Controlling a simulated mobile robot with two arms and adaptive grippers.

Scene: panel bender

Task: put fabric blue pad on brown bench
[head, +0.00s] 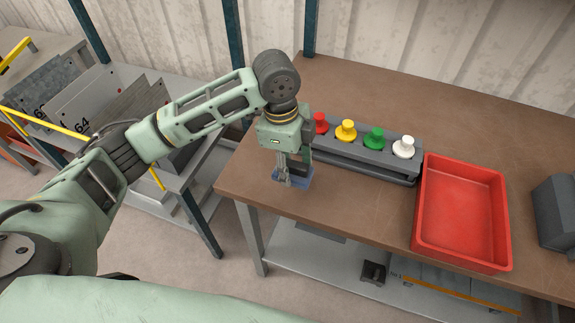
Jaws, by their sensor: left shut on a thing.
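The blue fabric pad (298,180) is a small blue piece at the fingertips of my left gripper (291,178), partly hidden by the fingers. My left gripper points down over the left part of the brown bench (345,213) and is shut on the pad. The pad is at or just above the bench top, near its left front edge; I cannot tell whether it touches. My right gripper is not in view.
A grey holder (367,157) with red, yellow, green and white knobs stands just right of my gripper. A red tray (461,213) and a dark grey box (556,212) are farther right. A shelf (330,272) lies below. A rack with metal sheets (90,95) stands left.

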